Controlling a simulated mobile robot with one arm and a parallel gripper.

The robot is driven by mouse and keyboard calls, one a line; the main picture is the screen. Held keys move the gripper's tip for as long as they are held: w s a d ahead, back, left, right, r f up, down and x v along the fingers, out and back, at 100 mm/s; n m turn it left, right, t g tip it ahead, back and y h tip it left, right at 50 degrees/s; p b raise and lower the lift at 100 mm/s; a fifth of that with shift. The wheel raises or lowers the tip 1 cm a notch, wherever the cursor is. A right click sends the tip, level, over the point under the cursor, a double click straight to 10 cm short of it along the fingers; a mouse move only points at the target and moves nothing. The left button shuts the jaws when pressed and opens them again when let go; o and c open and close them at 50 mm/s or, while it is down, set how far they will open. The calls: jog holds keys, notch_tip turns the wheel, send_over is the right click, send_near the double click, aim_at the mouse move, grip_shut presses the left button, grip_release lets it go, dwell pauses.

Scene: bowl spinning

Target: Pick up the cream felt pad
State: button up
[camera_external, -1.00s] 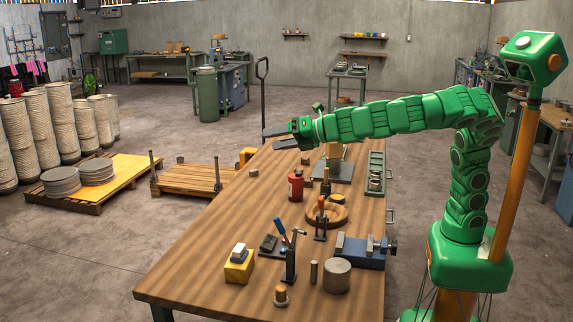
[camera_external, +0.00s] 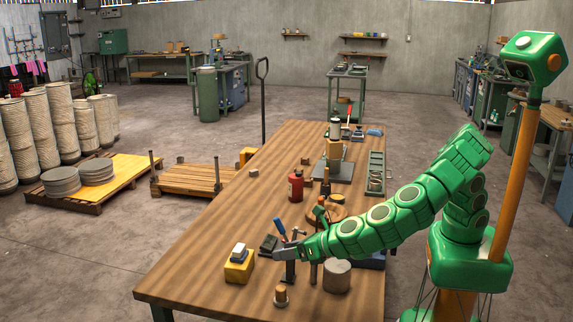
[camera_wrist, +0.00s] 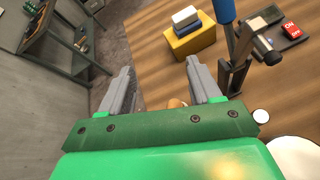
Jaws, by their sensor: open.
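A small pale pad (camera_external: 239,246), likely the cream felt pad, tops a small stack on a yellow block (camera_external: 238,270) near the table's left front edge. In the wrist view the pale pad (camera_wrist: 186,15) lies on a blue-grey layer above the yellow block (camera_wrist: 190,41). My gripper (camera_external: 280,253) is open over the near part of the table, to the right of the yellow block and apart from it. In the wrist view my gripper (camera_wrist: 161,66) has its two grey fingers spread, with nothing held between them; the stack is beyond the right finger.
A toggle clamp with a blue handle (camera_wrist: 228,12) stands close to the right of the yellow block. A red switch (camera_wrist: 291,30) lies beyond it. A grey cylinder (camera_external: 337,278) and a wooden-topped peg (camera_external: 281,296) stand nearby. The table's left front corner is clear.

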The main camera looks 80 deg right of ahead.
jog(key=n, duration=0.2)
send_near(281, 288)
jog(key=shift+w+f+t+h, duration=0.2)
jog(key=shift+w+f, duration=0.2)
jog(key=shift+w, duration=0.15)
jog(key=shift+w+f+t+h, duration=0.1)
jog(key=shift+w+f+h, duration=0.1)
jog(key=shift+w+f, duration=0.25)
jog(key=shift+f+x, duration=0.1)
jog(key=shift+x, duration=1.85)
jog(key=shift+f+x, duration=0.15)
jog(key=shift+x, duration=1.8)
jog(key=shift+s+a, duration=0.1)
jog(key=shift+c, duration=0.2)
jog(key=c, duration=1)
